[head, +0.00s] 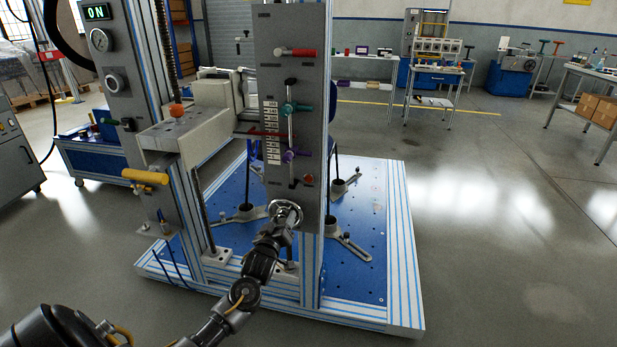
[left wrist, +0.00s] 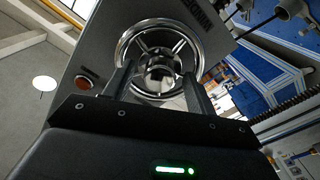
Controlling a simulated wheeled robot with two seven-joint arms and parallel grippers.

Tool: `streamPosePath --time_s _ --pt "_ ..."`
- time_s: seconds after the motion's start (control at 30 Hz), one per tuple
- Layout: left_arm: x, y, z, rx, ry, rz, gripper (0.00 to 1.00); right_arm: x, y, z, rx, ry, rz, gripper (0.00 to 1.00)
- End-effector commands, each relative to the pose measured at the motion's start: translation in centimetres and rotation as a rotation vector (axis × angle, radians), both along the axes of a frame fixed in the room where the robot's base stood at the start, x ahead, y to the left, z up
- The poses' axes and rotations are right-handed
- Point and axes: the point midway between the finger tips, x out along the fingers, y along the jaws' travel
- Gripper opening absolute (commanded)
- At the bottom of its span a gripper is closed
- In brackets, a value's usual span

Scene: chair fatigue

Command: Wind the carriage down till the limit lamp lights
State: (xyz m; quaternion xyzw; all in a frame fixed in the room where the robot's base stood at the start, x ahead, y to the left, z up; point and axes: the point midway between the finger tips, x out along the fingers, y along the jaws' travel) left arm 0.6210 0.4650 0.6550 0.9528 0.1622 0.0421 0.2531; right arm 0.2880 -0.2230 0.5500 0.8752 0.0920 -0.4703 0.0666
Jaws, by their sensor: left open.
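A chrome spoked handwheel (head: 287,211) sits low on the front of the tall grey panel (head: 290,60). It fills the upper middle of the left wrist view (left wrist: 150,36). My left gripper (head: 281,222) is at the wheel. In the left wrist view its open fingers (left wrist: 158,84) stand either side of the wheel's hub; contact is unclear. A small round red-orange lamp (head: 308,179) is above the wheel on the panel, also in the left wrist view (left wrist: 84,82); it looks dull. A red pointer (head: 262,133) crosses a white scale. A beige block (head: 190,135), perhaps the carriage, is left.
The panel also carries red, teal (head: 298,108) and purple (head: 294,155) handles. A yellow handle (head: 145,177) sticks out at left. The blue perforated base (head: 365,240) has clamp feet on it. The floor to the right is clear; benches stand behind.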

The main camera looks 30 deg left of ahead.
Motion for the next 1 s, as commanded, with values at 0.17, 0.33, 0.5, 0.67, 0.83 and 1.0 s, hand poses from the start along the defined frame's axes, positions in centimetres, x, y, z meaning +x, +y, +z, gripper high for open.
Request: streamPosePath --time_s 0.17,0.33,0.5,0.67,0.83,1.0 --pt "-2.1 -0.4 1.5 0.002 -0.019 0.006 0.56 0.1 0.2 2.2 0.0 -0.001 0.005 0.34" --pt "-3.7 -1.1 1.1 0.0 -0.016 0.004 0.56 0.1 0.2 3.1 0.0 0.0 0.005 0.34" --pt "-4.0 -1.5 0.8 -0.001 -0.013 0.0 0.56 0.0 0.1 3.1 0.0 0.0 0.001 0.34" --pt "-3.9 -1.6 0.7 -0.001 -0.013 -0.001 0.56 0.0 0.0 3.1 0.001 0.0 0.001 0.34" --pt "-3.9 -1.6 1.1 0.092 0.021 -0.001 0.56 0.0 0.0 4.3 0.001 0.0 0.001 0.34" --pt "-4.0 -1.6 0.9 0.256 0.079 0.0 0.56 0.0 0.0 5.4 0.0 0.0 0.001 0.34"
